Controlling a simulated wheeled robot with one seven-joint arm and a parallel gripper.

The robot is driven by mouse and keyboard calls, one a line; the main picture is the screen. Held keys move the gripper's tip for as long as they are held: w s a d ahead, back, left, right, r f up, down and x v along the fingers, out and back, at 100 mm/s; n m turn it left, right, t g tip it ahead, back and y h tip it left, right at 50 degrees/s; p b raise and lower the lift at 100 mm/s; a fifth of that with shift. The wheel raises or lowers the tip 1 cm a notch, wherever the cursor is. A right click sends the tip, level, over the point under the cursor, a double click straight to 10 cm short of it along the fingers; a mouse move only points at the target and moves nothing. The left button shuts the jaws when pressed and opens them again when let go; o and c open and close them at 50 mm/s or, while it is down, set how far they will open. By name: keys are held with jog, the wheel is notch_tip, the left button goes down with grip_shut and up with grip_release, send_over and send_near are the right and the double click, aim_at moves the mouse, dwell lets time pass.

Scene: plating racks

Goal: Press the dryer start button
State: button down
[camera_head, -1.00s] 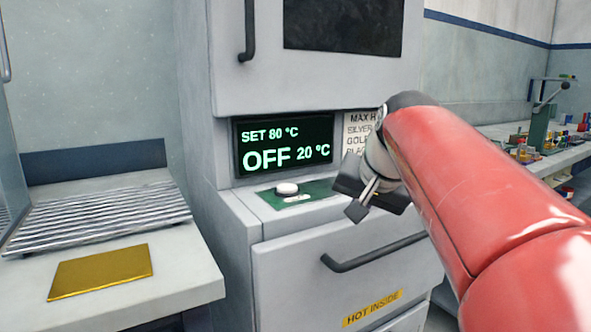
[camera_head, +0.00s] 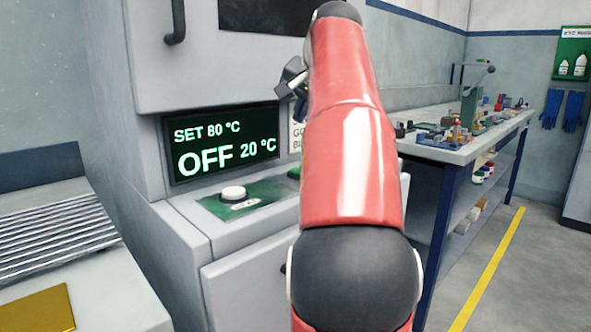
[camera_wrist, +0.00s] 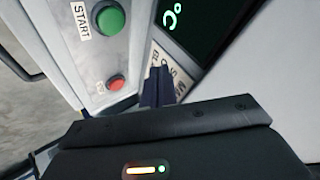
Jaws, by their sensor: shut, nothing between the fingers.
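The dryer (camera_head: 130,150) is a pale grey cabinet with a dark display (camera_head: 225,145) reading SET 80 °C, OFF, 20 °C. In the wrist view a green button (camera_wrist: 110,20) stands beside a START label, with a smaller red button (camera_wrist: 116,82) on the same pale panel. In the head view a green spot (camera_head: 294,172) shows beside my arm, mostly hidden by it. My gripper (camera_head: 291,82) is shut and empty, raised in front of the dryer. Its fingers (camera_wrist: 157,88) show in the wrist view, apart from both buttons.
A bench with a ribbed rack (camera_head: 50,242) and a gold plate (camera_head: 38,310) is at left. A cluttered workbench (camera_head: 465,150) is at right, beside open floor.

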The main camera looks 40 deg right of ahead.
jog(key=b, duration=0.6)
send_near(297, 168)
jog(key=w+f, duration=0.1)
jog(key=w+d, duration=0.1)
jog(key=w, duration=0.1)
jog(key=w+f, duration=0.1)
jog(key=shift+w+d+f, duration=0.25)
jog(key=shift+d+f, duration=0.15)
dwell(1.2)
jog(key=shift+f, duration=0.4)
jog(key=shift+f+b, duration=0.5)
jog(key=shift+b, duration=0.05)
dwell(0.8)
jog(key=shift+r, duration=0.15)
jog(key=shift+r+p, duration=0.8)
jog(key=shift+p, duration=0.2)
